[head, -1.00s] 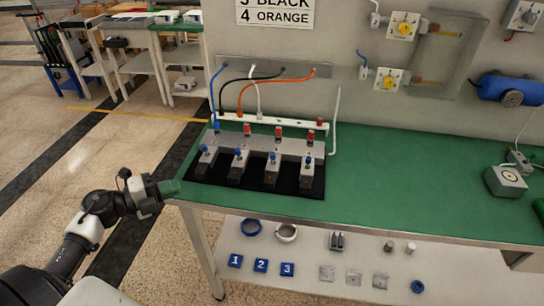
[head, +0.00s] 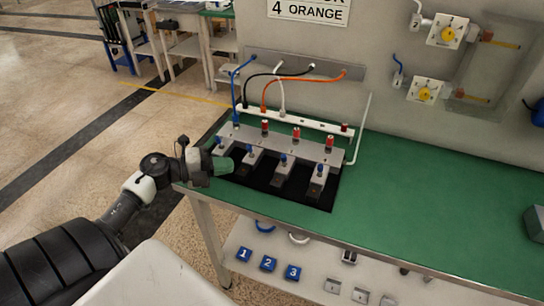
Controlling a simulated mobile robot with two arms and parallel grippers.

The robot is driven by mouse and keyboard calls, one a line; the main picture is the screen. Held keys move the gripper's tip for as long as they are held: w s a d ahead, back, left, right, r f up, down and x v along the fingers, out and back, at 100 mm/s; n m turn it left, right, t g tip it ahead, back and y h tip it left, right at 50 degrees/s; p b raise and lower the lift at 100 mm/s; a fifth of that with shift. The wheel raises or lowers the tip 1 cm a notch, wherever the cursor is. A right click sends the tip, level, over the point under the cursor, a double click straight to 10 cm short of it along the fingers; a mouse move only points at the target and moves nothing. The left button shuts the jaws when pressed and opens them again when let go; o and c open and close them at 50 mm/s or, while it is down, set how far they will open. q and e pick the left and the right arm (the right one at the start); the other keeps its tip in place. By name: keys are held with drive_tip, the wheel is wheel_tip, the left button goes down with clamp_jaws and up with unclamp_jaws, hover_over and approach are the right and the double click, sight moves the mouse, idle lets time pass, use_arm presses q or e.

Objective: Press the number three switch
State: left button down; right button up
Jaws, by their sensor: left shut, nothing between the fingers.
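My left gripper (head: 228,167) is shut and empty. It is at the row's left end, in front of the leftmost switch (head: 219,146) and partly hiding it, two places left of the third switch. Contact cannot be told. My right gripper is not in view.
A white strip (head: 290,118) with blue, black, white and orange cables runs behind the switches. A wall sign (head: 308,10) reads "4 ORANGE". Blue tags 1, 2 and 3 (head: 292,272) lie on the lower shelf.

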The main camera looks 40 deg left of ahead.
sight(284, 160)
use_arm(q)
drive_tip(key=p+x, duration=0.1)
drive_tip(key=x, duration=0.6)
drive_tip(key=r+p+x, duration=0.1)
drive_tip(key=x, duration=0.3)
drive_tip(key=shift+w+d+r+p, duration=0.1)
drive_tip(key=shift+w+p, duration=0.1)
drive_tip(key=shift+p, duration=0.15)
drive_tip(key=shift+w+d, duration=0.35)
drive_tip(key=shift+w, duration=0.05)
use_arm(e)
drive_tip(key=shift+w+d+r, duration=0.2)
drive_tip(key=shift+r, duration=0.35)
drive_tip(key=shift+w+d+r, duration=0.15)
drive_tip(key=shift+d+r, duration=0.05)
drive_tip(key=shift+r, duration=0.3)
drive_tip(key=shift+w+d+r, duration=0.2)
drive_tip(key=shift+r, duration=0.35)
